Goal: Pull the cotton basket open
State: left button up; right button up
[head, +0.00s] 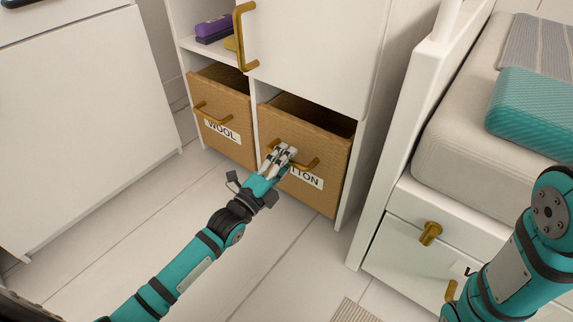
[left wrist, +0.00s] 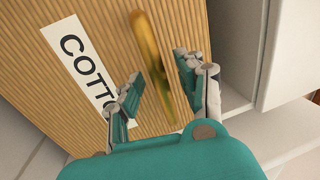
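The cotton basket (head: 329,143) is a tan woven box in the right-hand lower bay of the white shelf. Its front carries a brass handle (head: 309,165) and a white label, partly hidden by my gripper in the head view. My left gripper (head: 286,155) is at the left part of this handle. In the left wrist view the gripper (left wrist: 158,88) is open, with one finger on each side of the brass handle (left wrist: 152,62). A gap shows between each finger and the handle. My right arm shows at the lower right, but its gripper is out of view.
The wool basket (head: 222,105) sits in the bay to the left. A white cupboard door (head: 318,50) with a brass handle is above the cotton basket. A bed with drawers (head: 402,245) stands to the right. The floor (head: 225,285) in front of the baskets is clear.

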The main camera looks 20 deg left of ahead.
pick_arm(q)
jog(key=shift+w+d, duration=0.1)
jog(key=shift+w, duration=0.1)
jog(key=shift+c, duration=0.2)
grip_shut()
